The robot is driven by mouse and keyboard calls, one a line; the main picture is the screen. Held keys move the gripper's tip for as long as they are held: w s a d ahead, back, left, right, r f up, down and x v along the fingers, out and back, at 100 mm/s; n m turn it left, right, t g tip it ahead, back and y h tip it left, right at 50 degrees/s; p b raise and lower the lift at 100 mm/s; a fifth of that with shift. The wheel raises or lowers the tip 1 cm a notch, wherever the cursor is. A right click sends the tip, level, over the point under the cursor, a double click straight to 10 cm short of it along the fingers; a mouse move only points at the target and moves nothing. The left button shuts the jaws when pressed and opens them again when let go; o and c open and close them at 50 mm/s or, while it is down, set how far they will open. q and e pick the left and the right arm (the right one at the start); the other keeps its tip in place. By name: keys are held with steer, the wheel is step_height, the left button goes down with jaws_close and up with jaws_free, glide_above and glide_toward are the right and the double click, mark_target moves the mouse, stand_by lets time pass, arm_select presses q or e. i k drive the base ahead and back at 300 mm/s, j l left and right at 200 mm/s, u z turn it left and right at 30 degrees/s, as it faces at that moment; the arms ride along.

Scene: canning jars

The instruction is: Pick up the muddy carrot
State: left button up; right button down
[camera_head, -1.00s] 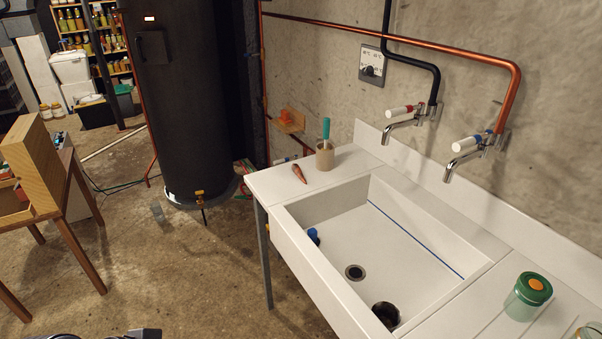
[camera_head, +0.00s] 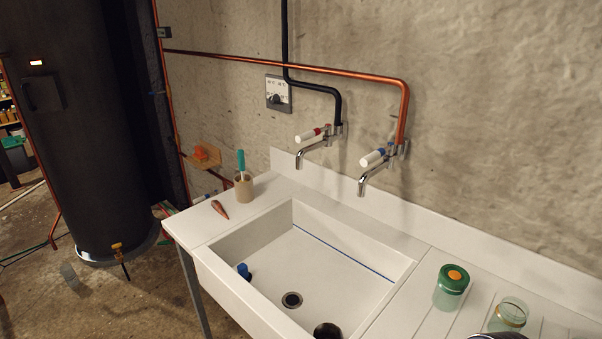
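The muddy carrot (camera_head: 219,209) is a small brown-orange tapered thing. It lies on the white counter at the left end of the sink, just left of a tan cup (camera_head: 243,189) that holds a teal-handled tool (camera_head: 240,161). Nothing touches the carrot from above.
The white sink (camera_head: 320,265) has a drain, a dark round thing and a small blue-topped item inside. Two taps (camera_head: 312,149) reach over it. A green-lidded jar (camera_head: 451,287) and an open jar (camera_head: 508,315) stand on the right drainboard. A black tank (camera_head: 75,130) stands left.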

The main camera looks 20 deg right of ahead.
mark_target(216, 205)
steer(key=i+j+u, duration=0.25)
steer(key=j, duration=0.3)
steer(key=i+j+u, duration=0.4)
steer(key=i+j, duration=0.2)
steer(key=i, duration=0.2)
steer(key=i+j+u, duration=0.15)
steer(key=i, duration=0.35)
steer(key=i+j+u, duration=0.1)
steer(key=i+j, duration=0.2)
steer(key=i, duration=0.2)
steer(key=i+z, duration=0.45)
steer(key=i+j+z, duration=0.2)
steer(key=i+z, duration=0.35)
steer(key=z, duration=0.35)
steer(key=i+z, duration=0.15)
steer(key=z, duration=0.3)
steer(key=i+j+z, duration=0.1)
steer(key=z, duration=0.35)
steer(key=j+z, duration=0.15)
steer(key=z, duration=0.3)
steer(key=i+j+z, duration=0.15)
steer(key=z, duration=0.35)
steer(key=i+j+z, duration=0.15)
steer(key=z, duration=0.25)
steer(key=i+j+z, duration=0.15)
steer(key=j+z, duration=0.25)
steer(key=i+j+z, duration=0.1)
steer(key=z, duration=0.3)
steer(key=j+z, duration=0.6)
steer(key=z, duration=0.2)
